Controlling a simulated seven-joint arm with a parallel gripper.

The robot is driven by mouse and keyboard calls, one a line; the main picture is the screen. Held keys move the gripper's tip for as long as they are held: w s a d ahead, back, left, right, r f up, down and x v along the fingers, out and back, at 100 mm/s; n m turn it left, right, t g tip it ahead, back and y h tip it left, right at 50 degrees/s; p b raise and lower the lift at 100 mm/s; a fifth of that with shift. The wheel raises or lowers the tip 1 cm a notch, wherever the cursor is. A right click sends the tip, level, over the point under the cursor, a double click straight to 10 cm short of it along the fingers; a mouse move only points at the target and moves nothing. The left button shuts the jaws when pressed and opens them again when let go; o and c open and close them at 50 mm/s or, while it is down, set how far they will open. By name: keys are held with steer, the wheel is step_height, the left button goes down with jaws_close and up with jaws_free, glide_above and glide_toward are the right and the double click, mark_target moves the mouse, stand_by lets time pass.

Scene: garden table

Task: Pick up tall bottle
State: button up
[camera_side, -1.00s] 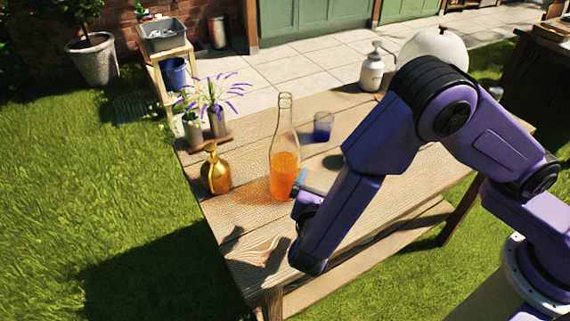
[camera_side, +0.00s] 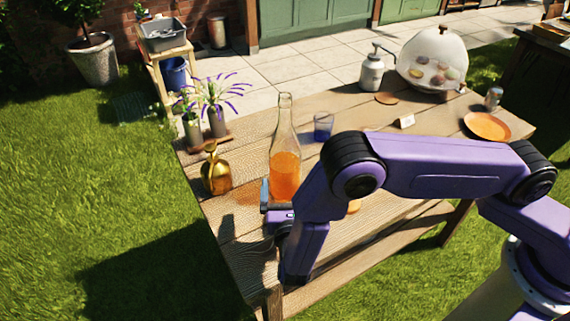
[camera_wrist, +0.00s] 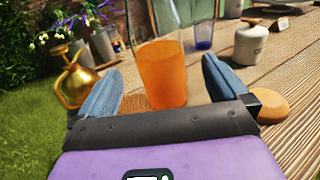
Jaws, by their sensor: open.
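The tall bottle (camera_side: 285,160) is clear glass, about half full of orange liquid, and stands upright on the wooden table. In the wrist view the bottle (camera_wrist: 163,75) stands ahead of my gripper (camera_wrist: 160,85), between the lines of its two blue fingers. My gripper is open and empty, with the bottle's lower part just beyond or between the fingertips; the exact depth is hard to tell. In the side view my gripper (camera_side: 267,195) is low over the table, at the near left side of the bottle's base.
A gold watering can (camera_side: 215,174) stands left of the bottle, near potted lavender (camera_side: 217,120). A blue glass (camera_side: 323,127) is behind it. In the wrist view, a white canister (camera_wrist: 250,45) and a round orange-brown object (camera_wrist: 271,105) lie to the right.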

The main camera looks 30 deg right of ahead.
mark_target(285, 160)
steer(key=x, duration=0.9)
steer(key=shift+w+f, duration=0.15)
steer(key=shift+w, duration=0.05)
steer(key=shift+a, duration=0.1)
steer(key=c, duration=1.6)
steer(key=shift+r, duration=0.3)
